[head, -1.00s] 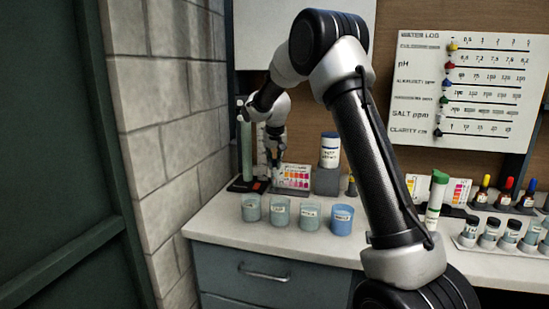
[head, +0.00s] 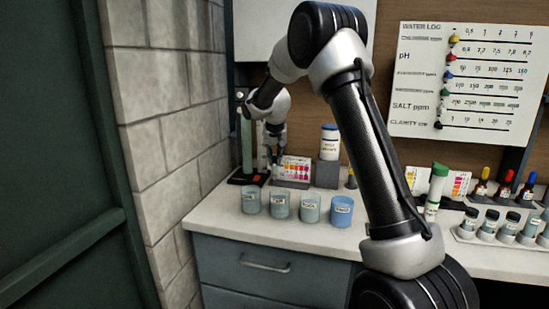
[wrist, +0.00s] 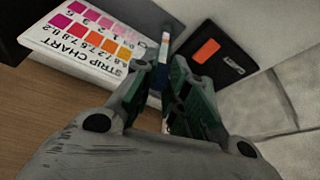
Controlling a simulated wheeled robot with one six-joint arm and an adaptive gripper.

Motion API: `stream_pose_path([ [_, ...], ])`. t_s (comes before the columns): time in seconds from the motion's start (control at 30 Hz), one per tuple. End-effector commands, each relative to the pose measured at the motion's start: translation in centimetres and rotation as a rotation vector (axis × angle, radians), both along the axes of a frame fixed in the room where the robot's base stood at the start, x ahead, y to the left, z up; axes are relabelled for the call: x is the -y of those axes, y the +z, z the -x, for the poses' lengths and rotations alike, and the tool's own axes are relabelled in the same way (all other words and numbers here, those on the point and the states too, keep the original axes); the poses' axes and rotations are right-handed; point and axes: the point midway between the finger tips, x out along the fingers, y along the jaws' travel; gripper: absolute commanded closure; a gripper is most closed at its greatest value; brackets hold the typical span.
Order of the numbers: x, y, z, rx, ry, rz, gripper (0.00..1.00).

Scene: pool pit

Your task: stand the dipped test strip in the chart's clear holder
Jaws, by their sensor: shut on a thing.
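My gripper (wrist: 166,88) has its green-padded fingers closed on a thin pale strip with a blue part (wrist: 164,52), which shows between and beyond the fingertips in the wrist view. The strip chart (wrist: 92,38), a white card with pink to orange squares, lies just left of the fingertips there. In the head view my gripper (head: 273,157) is low at the back left of the counter, just left of the chart (head: 295,168). The strip is too small to make out there. I cannot make out the clear holder's outline or whether the strip touches it.
A black base with a green column (head: 247,145) stands left of my gripper, near the block wall. Several cups (head: 310,208) line the counter in front. A white bottle (head: 329,142) on a grey block stands to the right. A black pad with an orange patch (wrist: 206,52) lies beyond the fingertips.

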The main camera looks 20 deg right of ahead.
Motion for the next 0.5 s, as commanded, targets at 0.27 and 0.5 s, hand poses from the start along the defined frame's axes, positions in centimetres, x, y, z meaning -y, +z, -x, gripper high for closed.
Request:
stream_pose_path([
  [0.27, 0.00, -0.36, -0.01, 0.000, 0.000, 0.000, 0.93],
  [0.5, 0.00, -0.64, -0.02, 0.000, 0.000, 0.000, 0.93],
])
